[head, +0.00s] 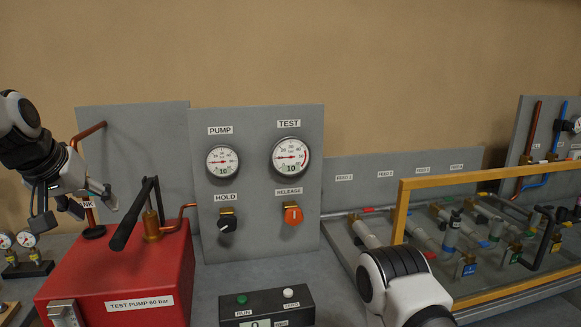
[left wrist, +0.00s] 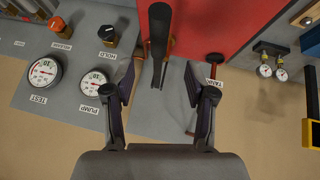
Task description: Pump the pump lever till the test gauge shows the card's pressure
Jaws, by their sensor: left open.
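The black pump lever (head: 134,214) slants up from the red test pump box (head: 80,279), its grip end low towards the front. It also shows in the left wrist view (left wrist: 159,30), ahead of the gap between the fingers. My left gripper (head: 78,205) is open and empty, left of the lever and apart from it; its fingers also show in the left wrist view (left wrist: 160,85). The test gauge (head: 291,157) and pump gauge (head: 222,161) each have a needle pointing left; exact readings are too small to tell. I cannot make out a pressure card.
The black hold knob (head: 227,222) and orange release knob (head: 293,214) are on the grey panel (head: 255,245). A run/zero box (head: 266,304) stands in front. My right arm (head: 405,290) shows at the bottom.

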